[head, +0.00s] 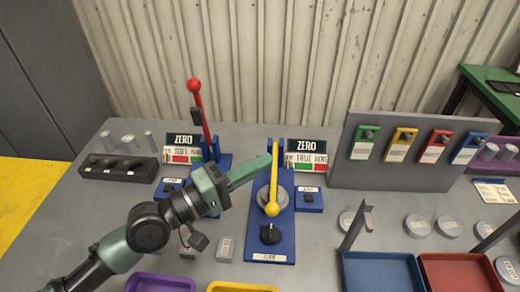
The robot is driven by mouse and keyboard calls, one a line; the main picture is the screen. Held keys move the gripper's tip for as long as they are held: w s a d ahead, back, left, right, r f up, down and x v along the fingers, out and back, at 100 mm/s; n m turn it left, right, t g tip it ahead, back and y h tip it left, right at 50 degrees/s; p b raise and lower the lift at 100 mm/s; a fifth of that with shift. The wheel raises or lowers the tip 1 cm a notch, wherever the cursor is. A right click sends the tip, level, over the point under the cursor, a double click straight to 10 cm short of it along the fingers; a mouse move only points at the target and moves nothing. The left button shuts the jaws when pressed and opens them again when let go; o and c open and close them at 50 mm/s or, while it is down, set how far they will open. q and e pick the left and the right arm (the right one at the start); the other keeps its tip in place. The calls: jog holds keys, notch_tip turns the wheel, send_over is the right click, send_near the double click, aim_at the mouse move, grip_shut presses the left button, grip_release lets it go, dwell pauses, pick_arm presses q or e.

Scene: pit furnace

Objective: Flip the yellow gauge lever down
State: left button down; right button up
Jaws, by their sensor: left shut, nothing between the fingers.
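The yellow lever (273,188) is on a blue gauge base (284,232). It runs from the blue brackets at the back toward the front, its ball knob (272,209) at the near end, over a round grey disc (265,197). A black knob (270,234) sits just in front of it. My left gripper (265,160) comes in from the left. It is shut and empty, its fingertips beside the lever's upper part. I cannot tell whether they touch it. My right gripper is not in view.
A red lever (205,122) stands upright on another blue gauge, behind my left arm. ZERO signs (306,147) stand at the back. A grey panel (400,178) with coloured tags is at right. Blue (346,286) and red (427,286) trays lie in front right.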

pick_arm(q)
jog(key=f, duration=0.1)
jog(key=s+f+b, duration=0.1)
jog(key=f, duration=0.1)
jog(key=f+b, duration=0.1)
jog(key=shift+s+f, duration=0.15)
jog(key=shift+s, duration=0.25)
dwell(0.4)
